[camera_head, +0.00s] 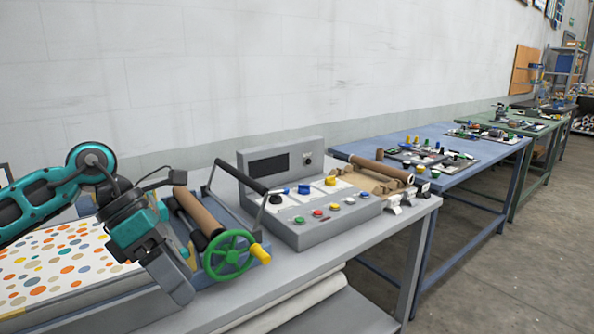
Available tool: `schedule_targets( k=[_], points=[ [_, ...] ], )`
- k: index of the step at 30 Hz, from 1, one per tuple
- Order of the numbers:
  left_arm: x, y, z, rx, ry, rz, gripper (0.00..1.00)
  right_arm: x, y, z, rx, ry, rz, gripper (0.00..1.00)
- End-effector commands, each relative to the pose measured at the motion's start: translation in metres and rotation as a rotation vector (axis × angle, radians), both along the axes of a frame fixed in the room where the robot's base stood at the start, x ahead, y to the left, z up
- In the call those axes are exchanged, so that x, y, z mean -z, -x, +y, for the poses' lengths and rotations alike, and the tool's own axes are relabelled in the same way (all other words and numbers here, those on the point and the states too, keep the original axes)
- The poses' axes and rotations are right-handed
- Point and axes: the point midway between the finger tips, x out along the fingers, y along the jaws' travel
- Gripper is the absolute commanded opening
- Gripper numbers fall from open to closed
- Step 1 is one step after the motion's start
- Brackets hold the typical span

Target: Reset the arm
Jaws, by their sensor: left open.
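My left gripper (176,268) is at the left, on a teal and dark grey arm that comes in from the left edge. It hangs tilted downward over the right end of the polka-dotted sheet (62,262), close in front of the calender press. Its jaws are open, and I see nothing between them. The press has a brown roller (198,212), a green handwheel (229,255) with a yellow knob, and a black-gripped lever (241,176). The gripper hides part of the press's left side. My right gripper is not in view.
A grey control box (310,225) with coloured buttons stands right of the press on the grey table (345,258). Brown rolls (381,168) and small white clips (394,204) lie at the table's right end. A blue table (470,178) stands beyond. The floor at right is clear.

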Motion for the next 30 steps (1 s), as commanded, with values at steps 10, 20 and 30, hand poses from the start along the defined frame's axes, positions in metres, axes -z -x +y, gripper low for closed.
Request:
schedule_targets(
  k=[10, 20, 30],
  points=[
    [0.012, 0.031, -0.147, -0.239, 0.816, 0.403, 0.87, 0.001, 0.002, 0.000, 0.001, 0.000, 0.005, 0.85],
    [0.041, 0.001, -0.142, -0.899, 1.419, 0.961, 0.87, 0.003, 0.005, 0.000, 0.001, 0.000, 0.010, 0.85],
    [0.214, 0.035, -0.057, -1.930, 1.651, 1.560, 0.87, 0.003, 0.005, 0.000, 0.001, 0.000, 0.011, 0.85]
  ],
)
